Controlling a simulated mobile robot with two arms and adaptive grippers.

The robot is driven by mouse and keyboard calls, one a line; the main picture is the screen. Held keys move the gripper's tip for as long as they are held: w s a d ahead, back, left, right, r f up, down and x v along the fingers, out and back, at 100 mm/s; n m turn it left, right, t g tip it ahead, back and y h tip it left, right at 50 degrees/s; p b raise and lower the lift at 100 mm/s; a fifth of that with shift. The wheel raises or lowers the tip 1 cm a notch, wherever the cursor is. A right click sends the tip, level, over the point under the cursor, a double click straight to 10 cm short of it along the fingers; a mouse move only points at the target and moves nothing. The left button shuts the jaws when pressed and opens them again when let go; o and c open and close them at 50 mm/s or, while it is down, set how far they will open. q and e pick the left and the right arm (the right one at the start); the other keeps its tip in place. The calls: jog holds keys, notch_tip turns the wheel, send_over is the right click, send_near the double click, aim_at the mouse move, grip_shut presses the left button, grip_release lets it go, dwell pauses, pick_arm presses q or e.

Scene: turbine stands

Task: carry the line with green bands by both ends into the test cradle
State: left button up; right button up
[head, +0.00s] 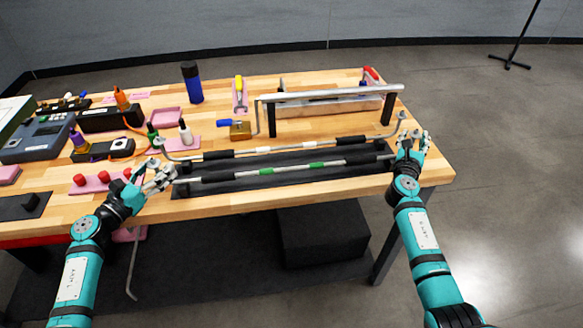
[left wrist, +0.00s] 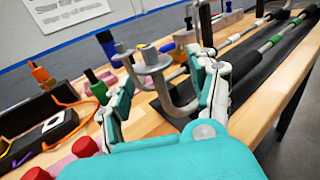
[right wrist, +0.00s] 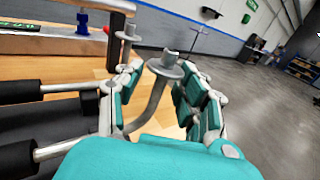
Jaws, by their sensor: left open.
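The line with green bands (head: 290,170) lies along the dark padded strip near the table's front edge, with black sleeves and bent, flanged ends. My left gripper (head: 160,178) is open at its left end; in the left wrist view that bent end (left wrist: 172,95) rises between the fingers. My right gripper (head: 412,142) is at its right end; in the right wrist view the bent end (right wrist: 157,105) stands between spread fingers, with gaps beside it. A raised metal bar on black posts (head: 330,93) stands behind; I cannot tell for sure whether it is the test cradle.
A similar line with white bands (head: 285,148) lies just behind, parallel and close. A blue bottle (head: 192,83), a brass block (head: 240,130) and a long tray (head: 330,105) stand further back. Pink trays, small bottles and devices crowd the left side.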

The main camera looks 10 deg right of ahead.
jog(key=shift+c, duration=0.2)
pick_arm(q)
jog(key=shift+d, duration=0.1)
jog(key=c, duration=0.7)
pick_arm(e)
jog(key=shift+d, duration=0.1)
jog(key=c, duration=0.7)
pick_arm(q)
jog(key=shift+r, duration=0.1)
jog(key=c, duration=0.5)
pick_arm(e)
grip_shut()
pick_arm(q)
jog(key=shift+d, duration=0.1)
grip_shut()
pick_arm(e)
jog(key=shift+f, duration=0.15)
